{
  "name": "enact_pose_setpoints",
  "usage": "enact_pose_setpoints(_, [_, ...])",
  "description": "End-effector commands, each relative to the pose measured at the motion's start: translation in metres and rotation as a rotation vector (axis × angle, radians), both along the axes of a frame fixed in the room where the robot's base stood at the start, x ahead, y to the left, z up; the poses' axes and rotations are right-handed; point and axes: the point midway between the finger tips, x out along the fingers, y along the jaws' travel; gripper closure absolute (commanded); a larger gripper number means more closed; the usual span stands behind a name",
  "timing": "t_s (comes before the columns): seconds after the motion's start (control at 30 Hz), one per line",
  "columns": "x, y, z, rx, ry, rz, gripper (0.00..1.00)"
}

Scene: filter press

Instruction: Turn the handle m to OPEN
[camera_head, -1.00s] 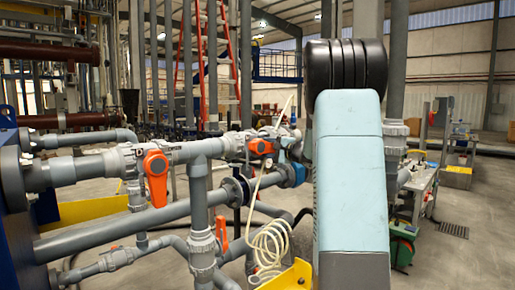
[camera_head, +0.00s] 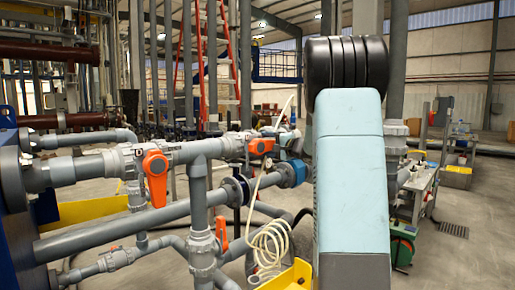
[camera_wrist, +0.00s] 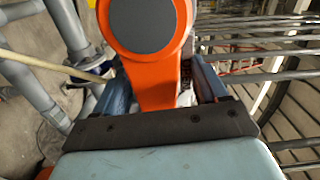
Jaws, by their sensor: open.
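An orange valve handle (camera_wrist: 151,66) with a round grey cap fills the top middle of the wrist view. Its orange lever runs down between the two blue fingers of my gripper (camera_wrist: 161,88). The gripper is open, with one finger on each side of the lever. I cannot tell whether either finger touches it. In the head view, orange handles show at the left valve (camera_head: 156,178), the middle valve (camera_head: 261,146) and a lower valve (camera_head: 222,233). No letter m is readable, and my gripper is hidden there behind my pale blue arm.
Grey pipes (camera_head: 120,230) run close together at the left. A coiled cream hose (camera_head: 268,245) hangs beside them, near a yellow part (camera_head: 290,277). A cart (camera_head: 420,185) stands on the right, where the floor is more open.

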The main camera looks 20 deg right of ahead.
Motion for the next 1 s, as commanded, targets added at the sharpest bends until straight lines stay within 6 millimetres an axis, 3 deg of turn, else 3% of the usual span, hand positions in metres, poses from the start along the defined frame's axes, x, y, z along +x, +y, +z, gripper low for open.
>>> enact_pose_setpoints(0.6, [-0.061,-0.023,0.0,0.001,0.001,-0.002,0.28])
enact_pose_setpoints(1.0, [-0.065,-0.024,-0.001,0.001,0.001,0.0,0.28])
